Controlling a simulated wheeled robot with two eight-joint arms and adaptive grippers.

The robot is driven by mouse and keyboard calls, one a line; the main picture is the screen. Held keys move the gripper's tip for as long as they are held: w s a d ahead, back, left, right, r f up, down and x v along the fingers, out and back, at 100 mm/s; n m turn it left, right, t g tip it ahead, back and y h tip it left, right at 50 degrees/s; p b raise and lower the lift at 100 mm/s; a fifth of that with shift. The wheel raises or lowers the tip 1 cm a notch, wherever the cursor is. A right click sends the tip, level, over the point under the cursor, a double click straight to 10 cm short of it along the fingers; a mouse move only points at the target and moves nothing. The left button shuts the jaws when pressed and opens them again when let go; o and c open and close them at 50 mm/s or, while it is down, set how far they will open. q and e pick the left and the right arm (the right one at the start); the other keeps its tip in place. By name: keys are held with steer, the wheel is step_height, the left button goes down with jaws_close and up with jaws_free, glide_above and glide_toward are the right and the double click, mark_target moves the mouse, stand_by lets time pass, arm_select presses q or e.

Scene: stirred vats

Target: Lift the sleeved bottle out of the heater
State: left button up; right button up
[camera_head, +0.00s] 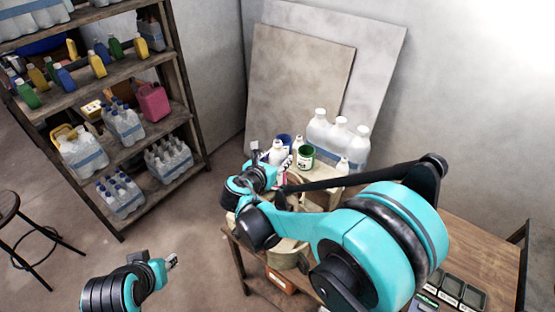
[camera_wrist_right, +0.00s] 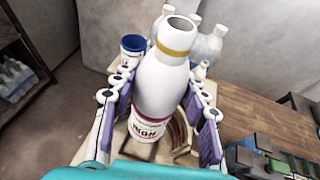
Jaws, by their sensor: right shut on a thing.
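The white bottle (camera_wrist_right: 165,88) has an open mouth, a gold band on its neck and a sleeve-like printed label with pink low on its body. My right gripper (camera_wrist_right: 158,105) is shut on it, with purple finger pads on both sides of its body. In the head view, the bottle (camera_head: 277,153) shows small between the tips of my right gripper (camera_head: 271,158). I cannot make out the heater or whether the bottle's base is clear of it. My left gripper (camera_head: 172,262) is low at the left, over the floor, away from the bottle; its finger opening is unclear.
A green can (camera_head: 305,157), a blue container (camera_wrist_right: 133,46) and large white jugs (camera_head: 338,136) stand close behind the bottle. A wooden table (camera_head: 475,240) extends right, with dark trays (camera_head: 462,292) at its front. A loaded shelf (camera_head: 120,150) stands left. Open floor lies between.

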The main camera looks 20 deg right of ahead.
steer(key=shift+s+r, duration=0.1)
steer(key=shift+s, duration=0.05)
steer(key=s+a, duration=0.3)
steer(key=s, duration=0.9)
steer(key=shift+s+a, duration=0.15)
steer(key=shift+a, duration=0.1)
stand_by(0.7)
